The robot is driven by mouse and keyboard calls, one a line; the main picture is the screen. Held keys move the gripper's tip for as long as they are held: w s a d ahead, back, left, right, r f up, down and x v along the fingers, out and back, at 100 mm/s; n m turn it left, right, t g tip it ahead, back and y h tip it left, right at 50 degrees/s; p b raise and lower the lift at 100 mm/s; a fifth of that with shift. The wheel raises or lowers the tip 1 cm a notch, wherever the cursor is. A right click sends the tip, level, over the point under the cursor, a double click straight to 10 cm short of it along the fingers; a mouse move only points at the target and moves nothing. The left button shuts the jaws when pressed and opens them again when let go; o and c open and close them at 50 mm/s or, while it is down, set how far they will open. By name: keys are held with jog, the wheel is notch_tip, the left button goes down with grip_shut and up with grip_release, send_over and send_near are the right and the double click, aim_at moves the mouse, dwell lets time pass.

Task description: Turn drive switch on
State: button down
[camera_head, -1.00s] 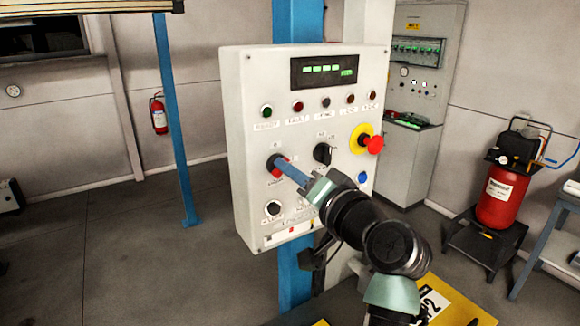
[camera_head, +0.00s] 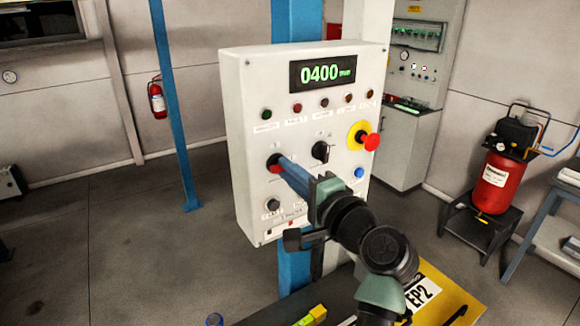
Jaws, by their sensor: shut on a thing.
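A white control box (camera_head: 245,190) is mounted on a blue column. At its middle left is a rotary switch (camera_head: 273,161) with a dark knob and a red lower part, which I take for the drive switch. My gripper (camera_head: 283,165) reaches in from the lower right, and its long blue fingers are shut on this knob. The fingers hide part of the knob, so its exact angle cannot be told.
A black selector (camera_head: 320,152) sits just right of my fingers. A red emergency button (camera_head: 371,141) on a yellow disc sticks out at the right. A blue button (camera_head: 359,172) and a dark knob (camera_head: 273,205) are lower. A red compressor (camera_head: 495,185) stands far right.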

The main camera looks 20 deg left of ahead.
dwell(0.4)
jog(key=c, duration=0.9)
grip_release()
jog(key=shift+d, duration=0.1)
jog(key=b+v, duration=0.6)
jog(key=v, duration=0.7)
